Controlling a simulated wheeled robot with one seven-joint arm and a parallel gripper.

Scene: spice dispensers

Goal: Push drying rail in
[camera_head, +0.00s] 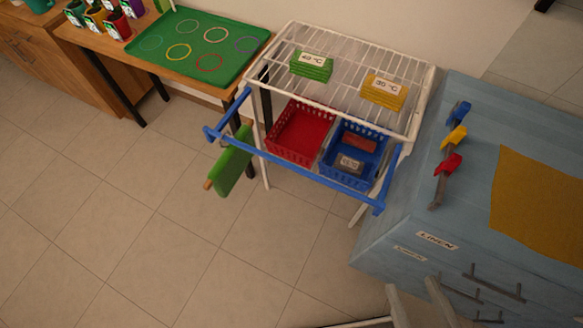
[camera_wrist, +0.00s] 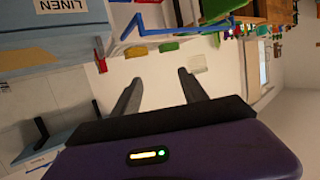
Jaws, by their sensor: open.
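The blue drying rail (camera_head: 290,172) sticks out from the front of a white wire rack (camera_head: 425,90) in the head view. Its long front bar stands clear of the rack, with a side arm at each end. A green board (camera_head: 230,162) with a brown tip hangs by the rail's left part. The rail also shows as a thin blue frame (camera_wrist: 127,31) near the top of the wrist view. My gripper (camera_wrist: 159,76) is open and empty, its two dark fingers apart. The rail lies beyond the fingertips, and nothing touches them.
Red (camera_head: 298,134) and blue (camera_head: 352,150) baskets sit inside the rack. A blue-grey cabinet (camera_head: 400,238) labelled LINEN stands close on the right. A table with a green tray (camera_head: 190,45) stands left. The tiled floor before the rail is clear.

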